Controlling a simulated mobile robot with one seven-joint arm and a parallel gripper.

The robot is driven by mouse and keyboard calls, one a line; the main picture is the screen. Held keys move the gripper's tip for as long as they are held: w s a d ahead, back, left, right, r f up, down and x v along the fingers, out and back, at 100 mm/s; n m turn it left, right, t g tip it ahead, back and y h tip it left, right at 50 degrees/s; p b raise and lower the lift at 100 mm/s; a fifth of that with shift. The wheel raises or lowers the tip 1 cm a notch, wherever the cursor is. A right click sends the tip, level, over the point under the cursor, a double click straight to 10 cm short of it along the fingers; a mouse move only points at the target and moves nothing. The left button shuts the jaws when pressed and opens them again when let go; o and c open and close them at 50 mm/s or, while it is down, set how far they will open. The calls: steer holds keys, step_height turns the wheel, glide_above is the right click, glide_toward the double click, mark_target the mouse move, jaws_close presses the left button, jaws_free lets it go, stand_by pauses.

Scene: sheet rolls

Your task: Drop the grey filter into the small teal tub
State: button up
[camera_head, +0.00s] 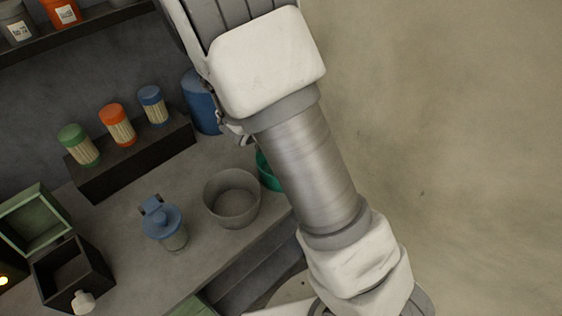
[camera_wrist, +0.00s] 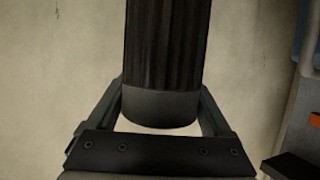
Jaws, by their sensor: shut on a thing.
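The grey filter (camera_wrist: 165,50) is a dark pleated cylinder with a smooth grey end cap, large in the middle of the wrist view. My gripper (camera_wrist: 161,95) is shut on it, with one finger along each side; its far end is cut off by the frame. In the head view I cannot make out the filter or the fingers. The small teal tub (camera_head: 266,171) stands on the bench at the right of the grey bowl. Only a strip of its left side shows; my arm hides the rest.
A grey bowl (camera_head: 232,198) stands next to the tub. A blue lidded jar (camera_head: 163,226), a dark open box (camera_head: 72,268) and a green open box (camera_head: 36,221) are further left. Green, orange and blue capped filters stand on a dark block (camera_head: 130,160). A blue container (camera_head: 201,100) is behind.

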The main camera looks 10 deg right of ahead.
steer(key=f+m+g+h, duration=0.1)
steer(key=f, duration=0.1)
steer(key=s+f+m+g, duration=0.1)
steer(key=f, duration=0.1)
steer(key=s+d+f+m+g+h, duration=0.1)
steer(key=f, duration=0.1)
steer(key=shift+f+m+g+h, duration=0.1)
steer(key=shift+m+g+h, duration=0.2)
steer(key=shift+m, duration=0.1)
step_height(320, 180, down, 6)
steer(key=b, duration=0.5)
steer(key=o, duration=1.5)
steer(key=shift+a, duration=0.1)
steer(key=shift+c, duration=0.2)
steer(key=shift+s, duration=0.1)
steer(key=p+v, duration=0.1)
steer(key=v, duration=1.6)
steer(key=shift+a, duration=0.2)
